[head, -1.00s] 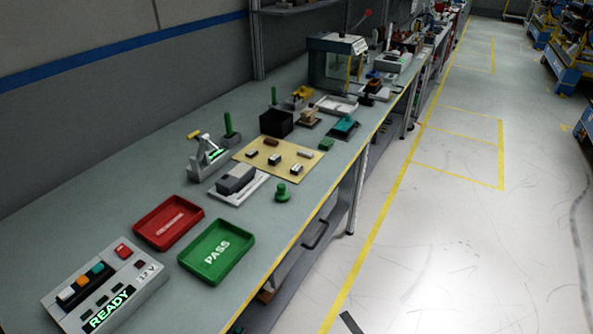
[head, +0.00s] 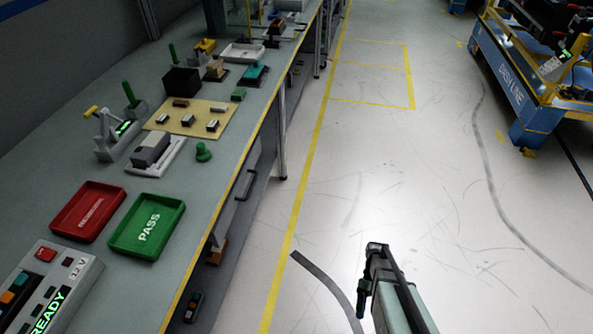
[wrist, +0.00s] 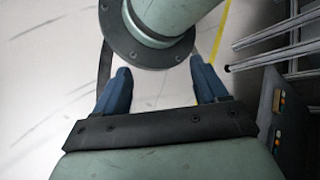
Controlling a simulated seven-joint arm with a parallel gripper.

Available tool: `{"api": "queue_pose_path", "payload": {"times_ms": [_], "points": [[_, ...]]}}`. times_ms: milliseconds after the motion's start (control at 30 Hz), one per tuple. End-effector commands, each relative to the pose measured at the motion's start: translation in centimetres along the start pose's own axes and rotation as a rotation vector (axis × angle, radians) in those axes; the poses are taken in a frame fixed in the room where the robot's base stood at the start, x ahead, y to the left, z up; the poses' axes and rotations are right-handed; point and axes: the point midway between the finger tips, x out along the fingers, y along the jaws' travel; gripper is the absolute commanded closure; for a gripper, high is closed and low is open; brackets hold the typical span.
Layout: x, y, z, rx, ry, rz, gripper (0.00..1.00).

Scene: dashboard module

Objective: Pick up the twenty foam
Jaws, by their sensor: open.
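I cannot make out any foam, or a mark reading twenty, in either view. My gripper (wrist: 160,67) shows in the wrist view with its two dark blue fingers apart and nothing held between them. One of my own arm links fills the top of that view, beyond the fingers. In the head view part of my arm rises from the bottom edge, over the floor and right of the bench; its finger opening cannot be made out there.
The bench (head: 45,170) holds a red tray (head: 62,232), a green PASS tray (head: 118,246), a READY control box (head: 85,275), a tan board (head: 160,124) with small blocks, and a black bin (head: 182,82). A blue cart (head: 530,125) stands far right. Floor between is clear.

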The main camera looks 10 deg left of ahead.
Motion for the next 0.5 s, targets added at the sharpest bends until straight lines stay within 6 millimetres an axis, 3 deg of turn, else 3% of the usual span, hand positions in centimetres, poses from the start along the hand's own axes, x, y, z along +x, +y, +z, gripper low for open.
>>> {"api": "queue_pose_path", "payload": {"times_ms": [33, 233, 500], "points": [[-2.3, 0.9, -1.6, -0.019, 0.005, 0.019, 0.28], [-10.2, 1.5, -5.5, -0.083, 0.023, 0.084, 0.28], [-21.5, -0.1, -10.5, -0.154, 0.055, 0.189, 0.28]]}}
